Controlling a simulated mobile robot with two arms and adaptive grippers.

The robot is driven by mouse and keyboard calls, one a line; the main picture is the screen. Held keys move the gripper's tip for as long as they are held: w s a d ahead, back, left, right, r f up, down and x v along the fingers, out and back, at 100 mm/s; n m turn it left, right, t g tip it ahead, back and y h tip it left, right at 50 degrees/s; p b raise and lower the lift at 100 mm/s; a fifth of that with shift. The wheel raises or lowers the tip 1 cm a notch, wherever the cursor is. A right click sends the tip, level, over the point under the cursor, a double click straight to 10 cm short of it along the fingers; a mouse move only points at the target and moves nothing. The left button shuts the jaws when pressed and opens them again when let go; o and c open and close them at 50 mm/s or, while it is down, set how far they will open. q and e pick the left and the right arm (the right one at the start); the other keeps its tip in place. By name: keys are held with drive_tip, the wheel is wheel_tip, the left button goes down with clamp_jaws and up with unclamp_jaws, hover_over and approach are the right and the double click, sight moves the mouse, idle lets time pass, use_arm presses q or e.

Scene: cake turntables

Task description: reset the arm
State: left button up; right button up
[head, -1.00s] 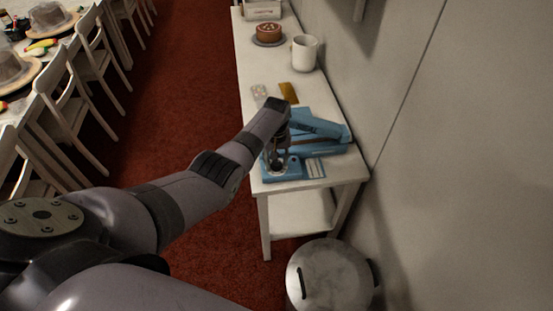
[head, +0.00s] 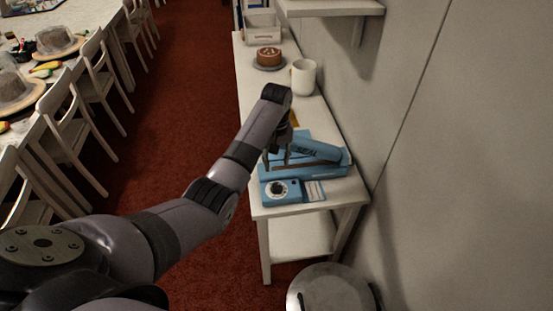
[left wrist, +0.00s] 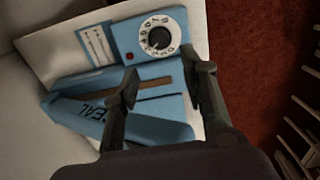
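My left arm comes in from the lower left in the head view. Its gripper (head: 277,157) hangs over the left part of a blue heat sealer (head: 318,152) on the white side table. In the left wrist view the two dark fingers of the gripper (left wrist: 165,82) stand apart with nothing held between them. Below them the sealer shows its dial, red button and lettered arm (left wrist: 100,117). The fingers appear above the sealer; I cannot tell whether they touch it. My right gripper is in neither view.
The white table (head: 246,75) also bears a cake on a turntable (head: 268,58) and a white mug (head: 304,77). A lidded metal bin (head: 332,290) stands at the table's near end. White chairs (head: 66,130) line the left; red carpet (head: 170,120) lies clear between.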

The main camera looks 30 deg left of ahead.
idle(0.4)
use_arm(q)
drive_tip(key=s+d+f+m+t, duration=0.1)
drive_tip(key=s+d+f+m, duration=0.2)
drive_tip(key=s, duration=0.5)
drive_tip(key=s+d+f+m+t, duration=0.1)
drive_tip(key=s+d+f+m, duration=0.1)
drive_tip(key=s+f, duration=0.55)
drive_tip(key=s+d+r+m+t, duration=0.15)
drive_tip(key=s+r, duration=0.25)
drive_tip(key=s, duration=0.6)
drive_tip(key=s+d+r+m, duration=0.3)
drive_tip(key=s+r, duration=0.2)
drive_tip(key=s, duration=0.4)
wheel_tip(320, 180, down, 28)
drive_tip(key=g+b, duration=0.1)
drive_tip(key=b, duration=0.2)
drive_tip(key=s+a+f+g+b, duration=0.1)
drive_tip(key=s+a+f+b, duration=0.2)
drive_tip(key=s+f, duration=1.5)
wheel_tip(320, 180, down, 4)
drive_tip(key=shift+r+b, duration=0.2)
drive_tip(key=shift+b, duration=0.1)
